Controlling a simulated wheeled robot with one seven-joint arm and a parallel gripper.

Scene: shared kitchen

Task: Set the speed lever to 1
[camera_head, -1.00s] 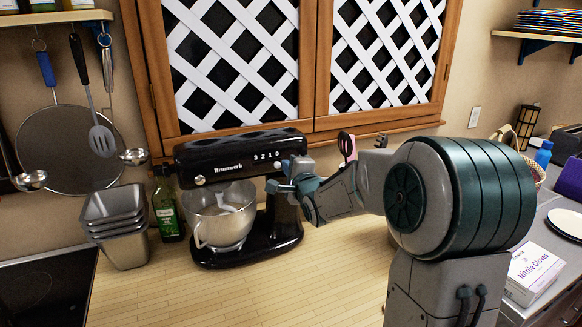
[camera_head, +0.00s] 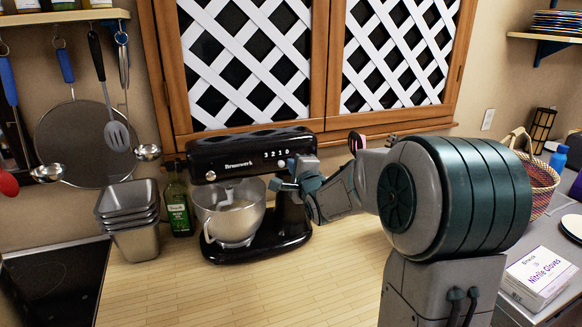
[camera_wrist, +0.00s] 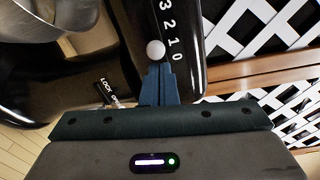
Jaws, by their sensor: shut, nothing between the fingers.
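The black stand mixer (camera_head: 245,143) stands on the wooden counter, its digits 3 2 1 0 (camera_head: 277,153) on the side of its head. The speed lever's pale round knob (camera_wrist: 155,50) shows in the wrist view beside the digits, around 1 and 0; I cannot tell exactly which mark it is at. My gripper (camera_head: 272,187) is at the mixer's right side, just below the digits. In the wrist view my gripper (camera_wrist: 155,66) is shut and empty, its blue fingertips right by the knob. Whether they touch it is unclear. The lever's stem is hidden.
The steel bowl (camera_head: 228,215) sits under the mixer head. A green bottle (camera_head: 177,205) and stacked steel pans (camera_head: 130,222) stand to its left. A LOCK label (camera_wrist: 104,88) shows on the mixer. Lattice cupboard doors (camera_head: 250,65) rise behind. The counter in front is clear.

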